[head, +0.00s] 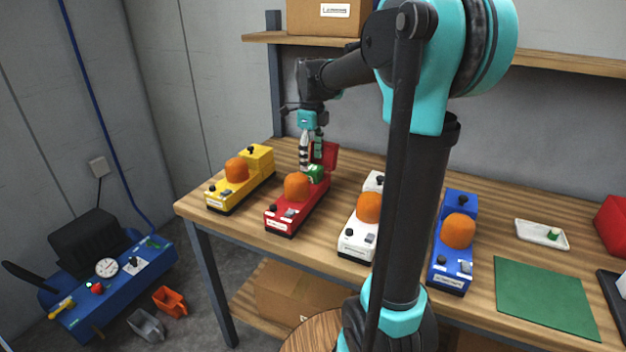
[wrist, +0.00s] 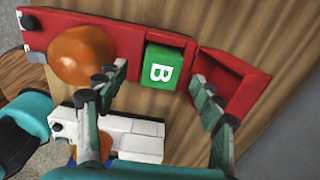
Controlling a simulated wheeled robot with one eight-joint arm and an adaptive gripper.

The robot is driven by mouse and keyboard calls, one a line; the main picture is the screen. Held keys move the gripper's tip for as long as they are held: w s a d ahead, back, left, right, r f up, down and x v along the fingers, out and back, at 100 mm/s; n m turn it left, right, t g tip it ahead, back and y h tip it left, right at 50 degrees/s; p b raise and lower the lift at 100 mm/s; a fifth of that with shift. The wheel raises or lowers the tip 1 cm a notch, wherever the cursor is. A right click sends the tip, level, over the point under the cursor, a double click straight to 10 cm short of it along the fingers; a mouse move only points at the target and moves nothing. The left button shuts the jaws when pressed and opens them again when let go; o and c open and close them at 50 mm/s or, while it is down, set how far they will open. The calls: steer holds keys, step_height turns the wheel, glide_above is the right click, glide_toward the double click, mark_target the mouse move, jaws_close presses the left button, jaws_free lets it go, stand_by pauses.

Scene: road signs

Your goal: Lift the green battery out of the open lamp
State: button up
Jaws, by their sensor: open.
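The open lamp is the red one (head: 285,222), with an orange dome (head: 297,187). Its red lid (head: 330,155) is swung open at the far end. The green battery (head: 315,172) sits in the uncovered compartment. In the wrist view the battery (wrist: 161,68) shows a white letter B, with the red lamp body (wrist: 120,20) on its left and the open lid (wrist: 238,80) on its right. My gripper (head: 311,160) is open and empty above the battery. In the wrist view its fingers (wrist: 160,82) stand apart on either side of the battery.
A yellow lamp (head: 235,185) stands left of the red one. A white lamp (head: 360,232) and a blue lamp (head: 455,250) stand to its right. Further right are a white tray (head: 541,234) with a small green piece and a bare green mat (head: 545,298).

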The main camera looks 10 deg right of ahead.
mark_target(313, 167)
steer(key=f, duration=0.4)
steer(key=shift+d+f, duration=0.15)
steer(key=shift+d, duration=0.1)
jaws_close()
